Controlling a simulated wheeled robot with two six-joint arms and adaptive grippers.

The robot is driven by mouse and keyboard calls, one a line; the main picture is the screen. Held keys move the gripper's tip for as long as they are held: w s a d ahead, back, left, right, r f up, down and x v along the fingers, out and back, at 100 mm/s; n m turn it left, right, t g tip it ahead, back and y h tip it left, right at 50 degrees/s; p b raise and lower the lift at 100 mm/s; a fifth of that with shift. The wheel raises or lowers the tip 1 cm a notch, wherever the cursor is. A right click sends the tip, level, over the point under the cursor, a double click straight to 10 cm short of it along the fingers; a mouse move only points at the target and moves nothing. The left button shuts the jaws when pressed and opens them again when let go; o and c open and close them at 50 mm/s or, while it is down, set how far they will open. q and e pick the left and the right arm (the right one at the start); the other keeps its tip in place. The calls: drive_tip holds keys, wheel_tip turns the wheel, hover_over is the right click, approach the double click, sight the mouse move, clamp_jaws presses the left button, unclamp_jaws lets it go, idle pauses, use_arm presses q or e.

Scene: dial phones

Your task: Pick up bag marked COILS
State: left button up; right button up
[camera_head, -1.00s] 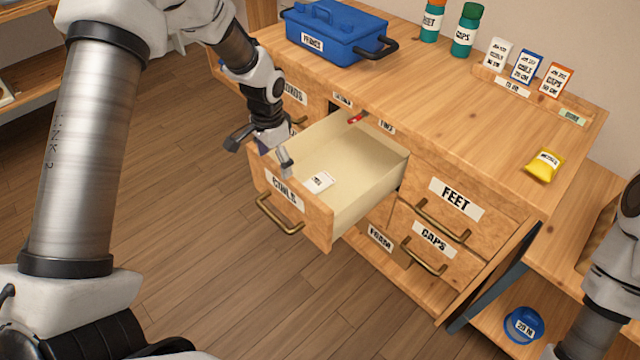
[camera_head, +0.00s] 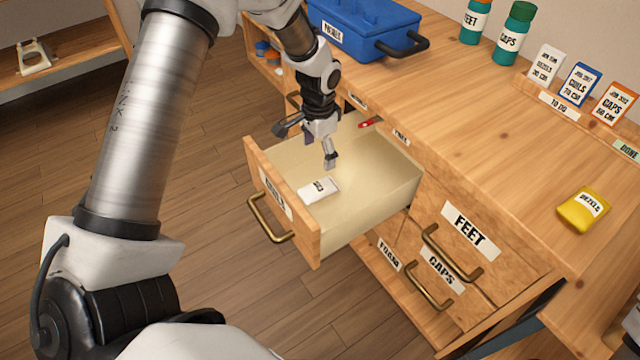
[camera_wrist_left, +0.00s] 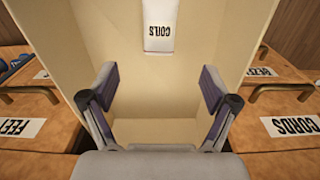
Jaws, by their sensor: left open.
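The bag marked COILS (camera_head: 318,190) is a small white packet lying flat on the floor of the open drawer (camera_head: 395,185), near its front panel. It also shows in the left wrist view (camera_wrist_left: 158,26) at the top centre, label readable upside down. My left gripper (camera_head: 319,150) is over the inside of the drawer, behind the bag and apart from it. In the left wrist view the two fingers (camera_wrist_left: 158,92) are wide apart with nothing between them. My right gripper is not in view.
The drawer's front panel and side walls surround the bag. A red item (camera_head: 370,122) lies at the drawer's back. On the counter stand a blue toolbox (camera_head: 362,30), two teal bottles, several cards and a yellow bag (camera_head: 583,210). Closed drawers (camera_head: 468,235) lie to the right.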

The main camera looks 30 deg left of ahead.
use_arm(q)
drive_tip(key=b, duration=0.4)
hover_over(321, 185)
wheel_tip(321, 185, down, 6)
drive_tip(key=shift+s+a+f, duration=0.1)
drive_tip(key=shift+s+f, duration=0.05)
drive_tip(key=shift+f, duration=0.35)
wheel_tip(321, 185, down, 7)
drive_tip(key=shift+r+b, duration=0.2)
drive_tip(key=shift+b, duration=0.85)
drive_tip(key=shift+r, duration=0.1)
drive_tip(key=shift+c, duration=0.7)
drive_tip(key=c, duration=1.2)
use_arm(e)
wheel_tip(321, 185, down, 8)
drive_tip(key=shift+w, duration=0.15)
